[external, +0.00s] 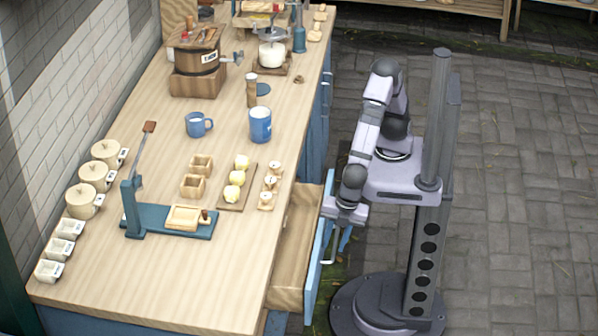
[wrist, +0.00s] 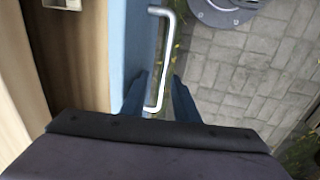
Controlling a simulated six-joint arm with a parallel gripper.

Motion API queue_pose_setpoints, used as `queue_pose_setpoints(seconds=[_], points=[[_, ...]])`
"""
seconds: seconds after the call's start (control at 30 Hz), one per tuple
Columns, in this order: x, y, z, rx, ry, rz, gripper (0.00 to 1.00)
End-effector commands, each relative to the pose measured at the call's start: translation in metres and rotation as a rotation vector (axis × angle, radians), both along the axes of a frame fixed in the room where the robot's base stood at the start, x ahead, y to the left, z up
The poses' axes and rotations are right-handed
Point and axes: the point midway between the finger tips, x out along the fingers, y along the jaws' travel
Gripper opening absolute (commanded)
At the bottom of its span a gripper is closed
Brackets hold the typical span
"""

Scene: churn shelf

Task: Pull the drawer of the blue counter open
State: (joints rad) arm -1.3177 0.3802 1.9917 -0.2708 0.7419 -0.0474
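The wooden counter with blue sides (external: 316,140) has a drawer (external: 296,238) standing open on its right side, its wooden inside showing. The drawer's blue front (external: 315,270) carries a silver bar handle, which shows clearly in the wrist view (wrist: 167,14). My gripper (external: 335,250) is just outside the drawer front, at the handle. In the wrist view my gripper (wrist: 160,98) has one dark blue finger on each side of the bar, with gaps visible beside it. The gripper looks open around the handle, not clamped on it. The fingertips' exact contact is hard to see.
The counter top holds a blue mug (external: 198,124), a blue cup (external: 260,124), a teal press (external: 160,215), a wooden churn (external: 197,65) and several lidded pots along the wall. The paved floor (external: 520,200) to the right of my base is clear.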

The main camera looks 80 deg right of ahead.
Motion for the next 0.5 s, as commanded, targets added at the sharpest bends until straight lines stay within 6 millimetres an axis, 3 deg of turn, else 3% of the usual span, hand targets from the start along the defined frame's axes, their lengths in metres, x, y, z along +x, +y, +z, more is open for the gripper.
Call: queue_pose_setpoints(seconds=[0.03,0.1,0.13,0.33,0.5], points=[[0.000,0.000,0.000,-0.001,0.000,0.000,0.21],[0.000,0.000,0.000,-0.001,0.000,0.000,0.04],[0.000,0.000,0.000,0.000,0.000,0.000,0.00],[-0.002,0.000,0.001,0.000,0.000,0.001,0.00],[-0.026,0.002,0.002,0.001,0.000,0.006,0.00]])
